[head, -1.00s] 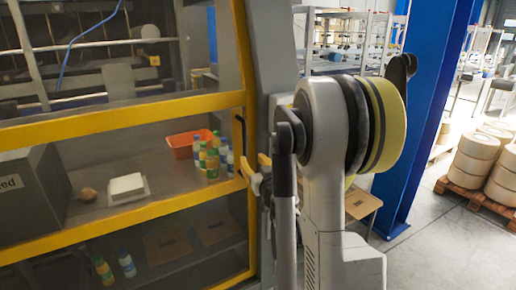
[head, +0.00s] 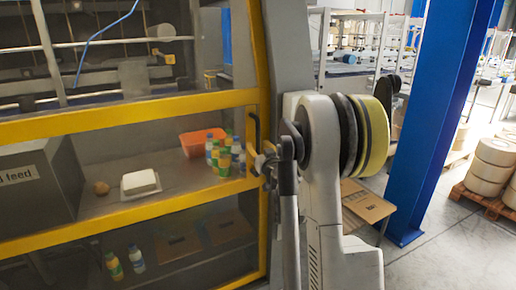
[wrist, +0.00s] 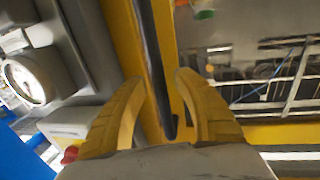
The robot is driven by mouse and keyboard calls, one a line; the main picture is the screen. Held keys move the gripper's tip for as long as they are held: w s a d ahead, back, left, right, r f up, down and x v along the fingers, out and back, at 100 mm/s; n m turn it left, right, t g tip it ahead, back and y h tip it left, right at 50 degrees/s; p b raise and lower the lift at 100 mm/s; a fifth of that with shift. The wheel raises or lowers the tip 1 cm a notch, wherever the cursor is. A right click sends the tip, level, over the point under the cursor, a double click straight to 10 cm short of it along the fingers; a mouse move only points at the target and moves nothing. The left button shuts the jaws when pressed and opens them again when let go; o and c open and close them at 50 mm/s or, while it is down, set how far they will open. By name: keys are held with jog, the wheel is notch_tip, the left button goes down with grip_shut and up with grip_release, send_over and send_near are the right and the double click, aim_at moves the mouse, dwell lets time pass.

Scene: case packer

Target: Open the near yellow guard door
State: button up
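The yellow guard door (head: 130,118) fills the left of the head view, with clear panels in a yellow frame. It looks shut against the grey post at its right side. Its dark upright bar handle (head: 254,130) is on the right part of the frame. My gripper (head: 264,163) is at the handle's lower end. In the wrist view my gripper (wrist: 158,78) is open, its two yellow fingers on either side of the dark handle (wrist: 153,60). Gaps show between the fingers and the bar; I cannot tell its depth between them.
Behind the door are an orange bin (head: 197,143), several bottles (head: 222,155), a white block (head: 140,183) and a grey feed box (head: 40,185). A blue column (head: 432,120) stands at right, with a cardboard-coloured box (head: 368,204) near it. Floor shows clear at lower right.

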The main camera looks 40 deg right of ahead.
aim_at(62, 191)
grip_shut()
jog(key=w+a, duration=0.5)
jog(key=a, duration=1.5)
jog(key=w+a, duration=0.4)
jog(key=a, duration=1.7)
jog(key=w+a, duration=0.5)
jog(key=a, duration=1.5)
jog(key=shift+w+a+b, duration=0.15)
jog(key=shift+w+b, duration=0.2)
jog(key=shift+b, duration=0.05)
grip_release()
notch_tip(62, 191, up, 10)
